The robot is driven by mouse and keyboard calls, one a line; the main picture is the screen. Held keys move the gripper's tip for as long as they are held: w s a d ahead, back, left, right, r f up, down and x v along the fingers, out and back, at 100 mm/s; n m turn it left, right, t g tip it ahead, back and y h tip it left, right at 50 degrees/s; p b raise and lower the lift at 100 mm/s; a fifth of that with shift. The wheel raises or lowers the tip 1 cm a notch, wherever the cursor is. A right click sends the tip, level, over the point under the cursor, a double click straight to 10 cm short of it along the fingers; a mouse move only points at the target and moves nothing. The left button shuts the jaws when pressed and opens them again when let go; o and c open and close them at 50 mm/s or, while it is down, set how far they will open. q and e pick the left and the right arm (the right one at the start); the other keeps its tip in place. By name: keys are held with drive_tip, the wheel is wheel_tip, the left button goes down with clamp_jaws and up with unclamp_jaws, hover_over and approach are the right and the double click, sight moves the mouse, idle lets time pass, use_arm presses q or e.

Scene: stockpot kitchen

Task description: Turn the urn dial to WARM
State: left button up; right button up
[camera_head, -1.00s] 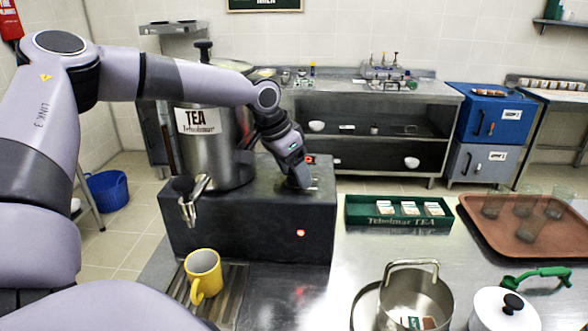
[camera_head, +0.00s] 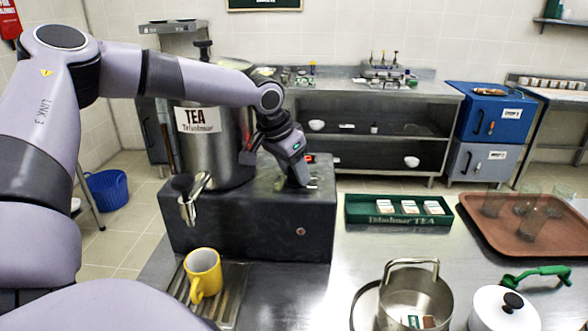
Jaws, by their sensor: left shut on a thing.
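The steel tea urn (camera_head: 228,150) with its TEA label stands on a dark box-shaped base (camera_head: 225,225). My left gripper (camera_head: 301,183) points down onto the base's top, right of the urn. It is shut on the urn dial, which is mostly hidden under the fingers, so its setting cannot be read. A red part (camera_head: 309,159) shows just behind the gripper. A small round lamp (camera_head: 300,231) on the base's front looks dark. My right gripper is not in view.
A yellow mug (camera_head: 203,273) stands on the drip grate (camera_head: 232,290) below the tap (camera_head: 194,200).

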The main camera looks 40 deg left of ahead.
use_arm(q)
drive_tip(key=n+y, duration=0.1)
drive_tip(key=n, duration=0.1)
drive_tip(key=n+y+b, duration=0.1)
drive_tip(key=n, duration=0.2)
drive_tip(key=shift+d, duration=0.15)
drive_tip(key=n, duration=0.2)
drive_tip(key=n+g+y+b, duration=0.1)
drive_tip(key=n, duration=0.2)
drive_tip(key=shift+w+d+y, duration=0.1)
drive_tip(key=shift+y, duration=0.2)
drive_tip(key=shift+n+b, duration=0.3)
drive_tip(key=shift+n, duration=0.1)
drive_tip(key=o, duration=1)
drive_tip(key=v, duration=0.7)
drive_tip(key=shift+d+r, duration=0.1)
